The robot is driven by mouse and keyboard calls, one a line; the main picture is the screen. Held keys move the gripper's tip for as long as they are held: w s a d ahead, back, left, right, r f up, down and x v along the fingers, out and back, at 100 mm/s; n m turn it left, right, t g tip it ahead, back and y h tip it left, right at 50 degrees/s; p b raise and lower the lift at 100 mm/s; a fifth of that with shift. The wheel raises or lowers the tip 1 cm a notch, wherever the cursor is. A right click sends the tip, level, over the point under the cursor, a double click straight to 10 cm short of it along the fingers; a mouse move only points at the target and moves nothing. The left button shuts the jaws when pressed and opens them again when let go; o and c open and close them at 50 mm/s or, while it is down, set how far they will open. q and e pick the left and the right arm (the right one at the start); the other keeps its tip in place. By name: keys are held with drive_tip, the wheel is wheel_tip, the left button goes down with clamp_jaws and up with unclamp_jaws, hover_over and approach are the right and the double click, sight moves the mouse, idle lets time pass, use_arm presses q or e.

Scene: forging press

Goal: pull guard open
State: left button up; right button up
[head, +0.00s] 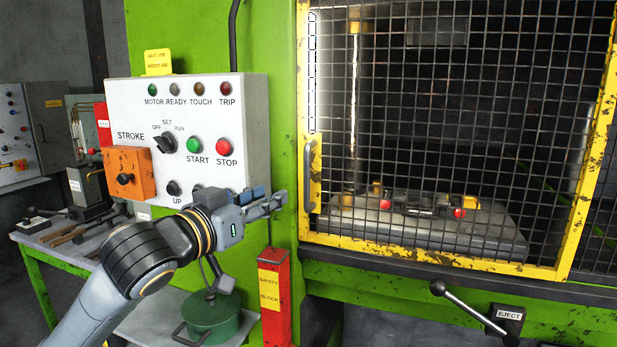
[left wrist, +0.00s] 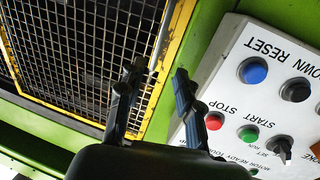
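The guard is a wire mesh door in a chipped yellow frame (head: 430,252), standing shut across the press opening. A grey vertical handle (head: 309,175) is on its left edge. My left gripper (head: 274,202) is just left of the handle, near its lower end, and points toward the guard. In the left wrist view the guard frame (left wrist: 176,40) shows beyond the fingers. The left gripper (left wrist: 156,73) is open there, with nothing visibly held between its two dark fingers. Contact with the handle cannot be seen. My right gripper is in neither view.
A white control panel (head: 120,100) with buttons and an orange box stands close behind my left arm. Below are a red safety block post (head: 275,300) and a green canister (head: 212,320). An eject lever (head: 468,306) sticks out below the guard.

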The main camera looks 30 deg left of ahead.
sight(305, 178)
use_arm(q)
drive_tip(key=w+p, duration=0.1)
drive_tip(key=w, duration=0.3)
drive_tip(key=w+p, duration=0.2)
drive_tip(key=w, duration=0.2)
drive_tip(key=w+p, duration=0.1)
drive_tip(key=w, duration=0.3)
drive_tip(key=shift+w+a+r+p, duration=0.1)
drive_tip(key=shift+w+a+p, duration=0.15)
drive_tip(key=shift+p, duration=0.15)
drive_tip(key=shift+w, duration=0.7)
drive_tip(key=shift+c, duration=0.2)
clamp_jaws()
